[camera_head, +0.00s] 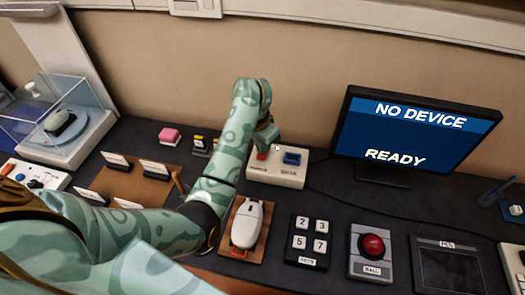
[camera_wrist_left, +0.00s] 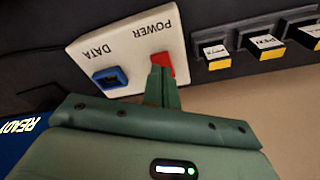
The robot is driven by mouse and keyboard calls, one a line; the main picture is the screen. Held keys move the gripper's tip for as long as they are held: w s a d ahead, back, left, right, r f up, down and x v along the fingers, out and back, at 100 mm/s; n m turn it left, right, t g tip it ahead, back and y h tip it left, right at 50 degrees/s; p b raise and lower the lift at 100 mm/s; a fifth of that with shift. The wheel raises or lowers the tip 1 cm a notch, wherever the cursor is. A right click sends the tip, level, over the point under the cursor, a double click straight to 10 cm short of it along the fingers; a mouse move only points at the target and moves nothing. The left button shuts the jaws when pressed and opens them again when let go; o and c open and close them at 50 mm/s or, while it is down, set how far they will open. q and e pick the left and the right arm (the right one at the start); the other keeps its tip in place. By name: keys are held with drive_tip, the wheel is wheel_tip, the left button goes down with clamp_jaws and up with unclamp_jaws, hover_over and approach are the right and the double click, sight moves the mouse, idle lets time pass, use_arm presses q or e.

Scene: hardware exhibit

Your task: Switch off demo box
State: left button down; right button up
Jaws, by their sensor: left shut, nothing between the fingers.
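The demo box (camera_head: 290,181) is a cream box at the back of the dark table. It carries a red power switch (camera_head: 262,154) and a blue data port (camera_head: 292,158). In the left wrist view the box (camera_wrist_left: 128,62) appears upside down, with the red switch (camera_wrist_left: 163,64) under the word POWER and the blue port (camera_wrist_left: 110,78) by DATA. My left gripper (camera_head: 266,140) is shut and empty, pointing down at the red switch. Its tips (camera_wrist_left: 158,75) overlap part of the switch; I cannot tell whether they touch. My right gripper is out of view.
A monitor (camera_head: 415,135) reads NO DEVICE and READY, right of the box.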

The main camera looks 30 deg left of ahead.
sight(261, 156)
use_arm(q)
drive_tip(key=shift+f+b, duration=0.75)
drive_tip(key=shift+f, duration=0.15)
idle(0.6)
wheel_tip(261, 156, up, 7)
drive_tip(key=p, duration=0.5)
drive_tip(key=shift+r, duration=0.1)
drive_tip(key=shift+s, duration=0.1)
idle(0.5)
